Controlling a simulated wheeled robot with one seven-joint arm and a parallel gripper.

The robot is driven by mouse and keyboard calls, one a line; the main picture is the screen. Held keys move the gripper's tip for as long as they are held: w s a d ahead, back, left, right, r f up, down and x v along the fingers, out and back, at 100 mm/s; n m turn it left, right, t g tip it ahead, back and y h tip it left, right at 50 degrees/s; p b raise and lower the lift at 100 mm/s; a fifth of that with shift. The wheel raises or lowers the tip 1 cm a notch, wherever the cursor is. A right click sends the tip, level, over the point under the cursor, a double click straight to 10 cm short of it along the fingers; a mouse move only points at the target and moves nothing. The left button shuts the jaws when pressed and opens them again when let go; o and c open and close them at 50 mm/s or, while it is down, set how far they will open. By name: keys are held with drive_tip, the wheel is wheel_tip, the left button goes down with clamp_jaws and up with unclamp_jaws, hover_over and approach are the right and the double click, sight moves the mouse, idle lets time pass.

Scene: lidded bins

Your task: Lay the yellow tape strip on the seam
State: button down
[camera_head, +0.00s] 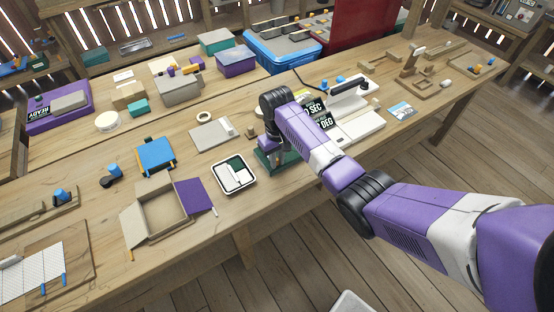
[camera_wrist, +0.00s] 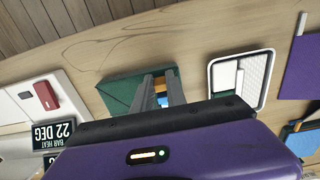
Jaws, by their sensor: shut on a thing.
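My gripper (camera_wrist: 160,78) points down over a dark green box (camera_wrist: 118,92) in the wrist view. Its two fingers are close together, with a small yellow-orange piece (camera_wrist: 161,88), apparently the tape strip, between them and a bit of blue beside it. In the head view the green box (camera_head: 263,159) lies under my wrist at the table's front edge, and my arm hides much of it. The fingers cover part of the box top. I cannot make out the seam clearly, or whether the strip touches the box.
A white-rimmed tray (camera_head: 234,175) stands just left of the green box. An open cardboard box (camera_head: 160,207) with a purple flap is farther left. A white device with "22 DEG" display (camera_wrist: 52,133) stands on the box's other side. Bare table lies in front.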

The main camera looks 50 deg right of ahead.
idle(0.3)
drive_tip(key=c, duration=1.3)
unclamp_jaws()
drive_tip(key=shift+r+b, duration=0.45)
drive_tip(key=shift+r, duration=3.4)
